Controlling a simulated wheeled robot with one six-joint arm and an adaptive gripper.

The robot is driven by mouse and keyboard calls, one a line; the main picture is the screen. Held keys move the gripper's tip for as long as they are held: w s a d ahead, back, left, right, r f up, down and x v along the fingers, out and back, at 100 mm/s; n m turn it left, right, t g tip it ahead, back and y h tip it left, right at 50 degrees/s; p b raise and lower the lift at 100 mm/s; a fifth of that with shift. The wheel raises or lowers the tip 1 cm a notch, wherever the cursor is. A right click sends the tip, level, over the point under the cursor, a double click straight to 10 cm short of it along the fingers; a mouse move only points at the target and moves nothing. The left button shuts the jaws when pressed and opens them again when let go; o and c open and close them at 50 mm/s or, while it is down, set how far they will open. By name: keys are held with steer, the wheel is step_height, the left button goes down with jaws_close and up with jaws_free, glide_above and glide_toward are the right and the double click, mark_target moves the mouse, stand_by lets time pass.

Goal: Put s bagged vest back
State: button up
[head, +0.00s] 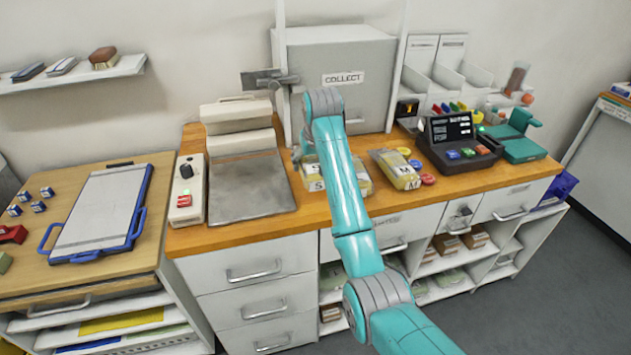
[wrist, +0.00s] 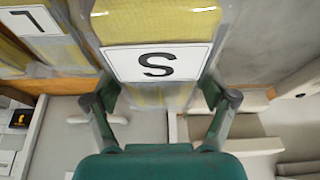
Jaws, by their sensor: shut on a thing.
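The S bagged vest (wrist: 158,62) is a clear bag of yellow fabric with a white S label. It fills the middle of the wrist view, between the fingers of my gripper (wrist: 165,97), which is shut on it. In the head view the S bag (head: 313,182) shows in part beside my arm, at the counter in front of the COLLECT cabinet (head: 345,80). My arm hides most of the gripper there. I cannot tell whether the bag is clear of the counter. A bag labelled L (wrist: 40,22) lies close beside it in the wrist view.
A bag labelled M (head: 396,168) lies on the wooden counter right of my arm, near red and yellow discs. A black terminal (head: 460,140) stands further right. A grey plate (head: 250,187) and a control box (head: 187,190) are to the left.

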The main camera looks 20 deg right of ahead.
steer(key=shift+f, duration=3.2)
steer(key=o, duration=1.2)
steer(key=shift+f, duration=0.15)
steer(key=v, duration=1.2)
steer(key=shift+r, duration=0.25)
